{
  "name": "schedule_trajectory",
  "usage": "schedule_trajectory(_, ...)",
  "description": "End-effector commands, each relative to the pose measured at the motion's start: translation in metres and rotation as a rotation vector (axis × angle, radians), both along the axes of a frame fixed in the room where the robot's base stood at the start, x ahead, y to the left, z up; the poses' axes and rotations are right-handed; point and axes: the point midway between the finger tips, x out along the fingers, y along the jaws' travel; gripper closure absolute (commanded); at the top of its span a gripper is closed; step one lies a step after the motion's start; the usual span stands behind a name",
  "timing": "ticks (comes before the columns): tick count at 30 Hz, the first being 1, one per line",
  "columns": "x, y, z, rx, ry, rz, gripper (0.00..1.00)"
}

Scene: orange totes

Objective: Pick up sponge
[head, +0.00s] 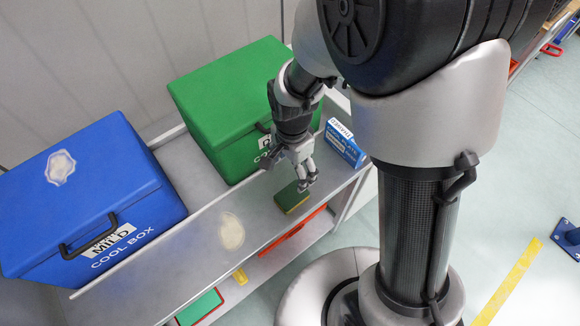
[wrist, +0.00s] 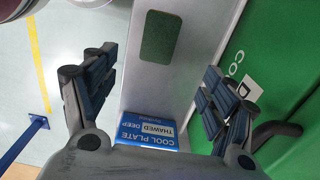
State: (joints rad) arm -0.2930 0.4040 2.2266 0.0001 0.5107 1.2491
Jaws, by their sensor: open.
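The sponge (head: 292,197), green on top with a yellow-brown side, lies flat on the grey shelf near its front edge. It also shows in the wrist view as a green rounded rectangle (wrist: 157,42) at the upper middle. My gripper (head: 306,184) is open and empty, just above the sponge in the head view. In the wrist view its two blue-padded fingers (wrist: 152,88) stand wide apart, with the sponge farther up the picture, between their lines. I cannot tell the exact height of the fingertips above it.
A green box (head: 225,105) stands behind the sponge, and a blue cool box (head: 85,200) stands at the left. A small blue cool plate carton (head: 345,146) stands right of the gripper. A pale round item (head: 231,232) lies left of the sponge. Bare shelf separates them.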

Motion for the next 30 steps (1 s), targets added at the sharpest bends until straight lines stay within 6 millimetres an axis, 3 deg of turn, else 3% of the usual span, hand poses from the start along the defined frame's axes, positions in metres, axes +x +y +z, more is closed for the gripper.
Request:
schedule_trajectory(3,-0.001,-0.001,-0.033,-0.001,0.005,0.000,0.22)
schedule_trajectory(12,-0.001,-0.001,-0.091,-0.001,0.003,0.001,0.22)
schedule_trajectory(22,-0.001,0.000,-0.111,-0.001,0.001,0.002,0.22)
schedule_trajectory(30,-0.004,0.001,-0.151,-0.001,0.003,0.001,0.22)
